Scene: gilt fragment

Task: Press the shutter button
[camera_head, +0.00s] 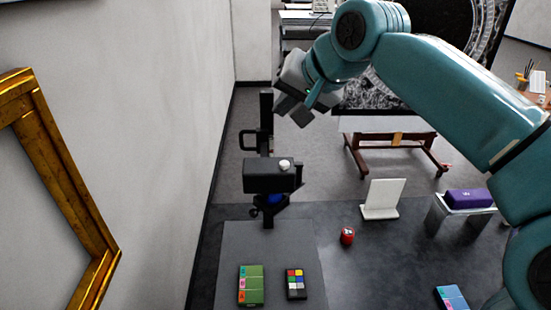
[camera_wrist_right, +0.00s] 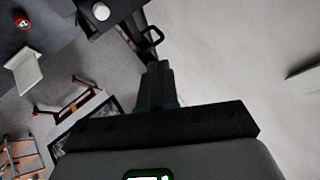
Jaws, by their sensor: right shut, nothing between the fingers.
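A black camera (camera_head: 262,180) sits on a dark stand in the middle of the head view. A round white button (camera_head: 285,165) stands on its top, toward the right end. In the wrist view the camera (camera_wrist_right: 122,8) and its white button (camera_wrist_right: 101,12) show at the top edge. My right gripper (camera_head: 303,114) is shut and empty. In the head view it appears above the camera in the picture, apart from the button. Its closed fingers (camera_wrist_right: 157,75) point upward in the wrist view. My left gripper is not in view.
A dark table (camera_head: 385,260) holds a red can (camera_head: 347,236), a white stand (camera_head: 382,200), a purple box (camera_head: 468,199), a green case (camera_head: 251,285) and a colour chart (camera_head: 296,283). A gilt frame (camera_head: 92,215) is at the left wall. A wooden easel (camera_head: 392,140) stands behind.

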